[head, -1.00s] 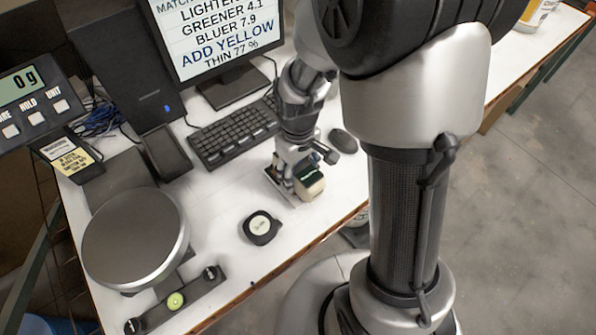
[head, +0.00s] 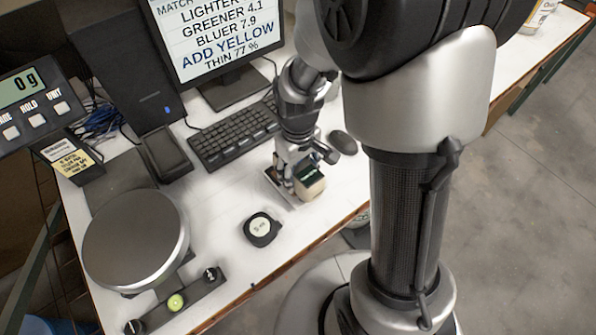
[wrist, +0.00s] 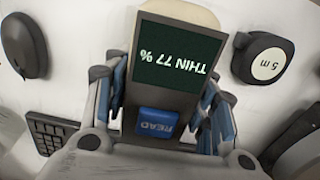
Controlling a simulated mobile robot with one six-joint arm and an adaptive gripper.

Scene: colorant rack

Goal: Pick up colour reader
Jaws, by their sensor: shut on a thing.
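The colour reader (head: 310,185) is a pale block with a dark screen, near the front edge of the white table. In the wrist view the colour reader (wrist: 172,62) shows "THIN 77 %" on its screen and a blue READ button. My gripper (head: 297,183) is over it, with one finger on each side. In the wrist view my gripper (wrist: 165,115) has blue-padded fingers closed on the reader's sides. The fingers hide part of its sides. I cannot tell whether it is clear of the surface beneath it.
A tape measure (head: 261,229) lies left of the reader, and a mouse (head: 343,142) to its right. A keyboard (head: 236,132) and monitor (head: 215,45) stand behind. A round scale plate (head: 137,240) and a level bar (head: 178,302) are at the left. The table's front edge is close.

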